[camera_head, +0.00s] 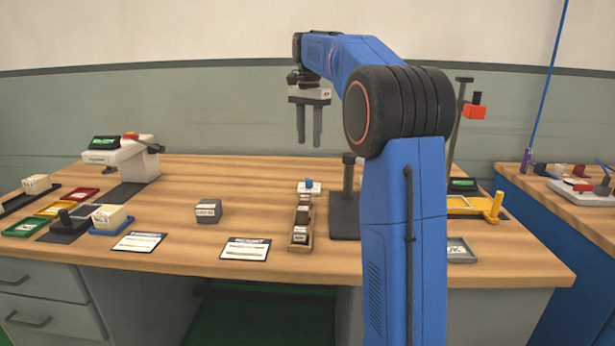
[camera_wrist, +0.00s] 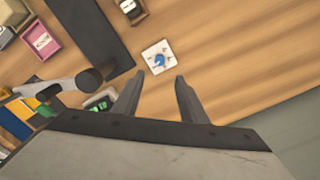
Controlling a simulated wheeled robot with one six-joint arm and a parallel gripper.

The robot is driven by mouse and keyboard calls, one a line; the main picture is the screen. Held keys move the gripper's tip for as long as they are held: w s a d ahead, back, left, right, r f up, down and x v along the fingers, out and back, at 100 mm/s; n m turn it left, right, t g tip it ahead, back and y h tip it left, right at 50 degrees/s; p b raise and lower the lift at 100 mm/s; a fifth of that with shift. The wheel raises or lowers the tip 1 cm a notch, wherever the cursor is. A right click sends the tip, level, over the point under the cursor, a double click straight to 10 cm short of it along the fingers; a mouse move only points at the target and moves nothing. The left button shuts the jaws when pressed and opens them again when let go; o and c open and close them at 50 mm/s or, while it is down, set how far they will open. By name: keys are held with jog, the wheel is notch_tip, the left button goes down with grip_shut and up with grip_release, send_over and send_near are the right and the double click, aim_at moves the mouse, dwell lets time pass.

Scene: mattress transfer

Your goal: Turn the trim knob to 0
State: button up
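The trim knob is a small blue knob (camera_head: 309,183) on a white square base, standing on the wooden table behind a narrow wooden tray. In the wrist view the blue knob (camera_wrist: 159,60) sits on its white plate just beyond the fingertips, roughly centred between them. Small marks on the plate are too blurred to read, so I cannot tell its setting. My gripper (camera_head: 309,142) points down above the table, its two fingers apart and nothing between them. It also shows open in the wrist view (camera_wrist: 159,80), apart from the knob.
The wooden tray (camera_head: 291,240) with small dark blocks lies in front of the knob. A dark stand (camera_head: 345,215) with a post rises to its right. A grey block (camera_head: 208,211) and cards (camera_head: 245,249) lie left. A white scale-like device (camera_head: 125,152) stands far left.

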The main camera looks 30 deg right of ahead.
aim_at(309, 179)
notch_tip(309, 179, down, 13)
jog(key=shift+f, duration=0.2)
dwell(0.3)
grip_shut()
